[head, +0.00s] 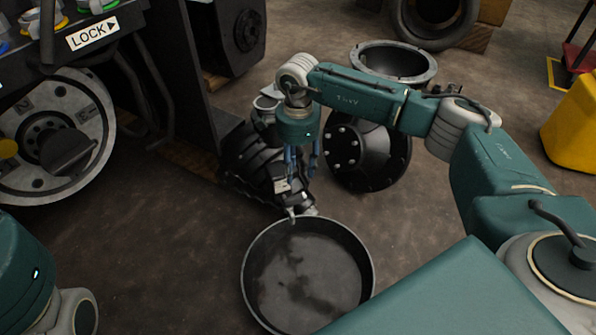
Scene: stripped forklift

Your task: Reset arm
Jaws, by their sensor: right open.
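My right arm comes in from the right of the head view and reaches across to the middle. My right gripper (298,165) points down, open, beyond the rim of a round black pan (305,275). I see nothing held between the fingers. Part of my left arm shows at the lower left edge, but its gripper is out of view.
The stripped forklift (95,30) with a bare wheel hub (50,135) stands at the left. A black flanged housing (368,155) and a metal ring-shaped part (393,62) stand behind my right arm. A tyre (435,20) lies at the back. A yellow object (573,125) is at the right. Floor is clear at the lower left-centre.

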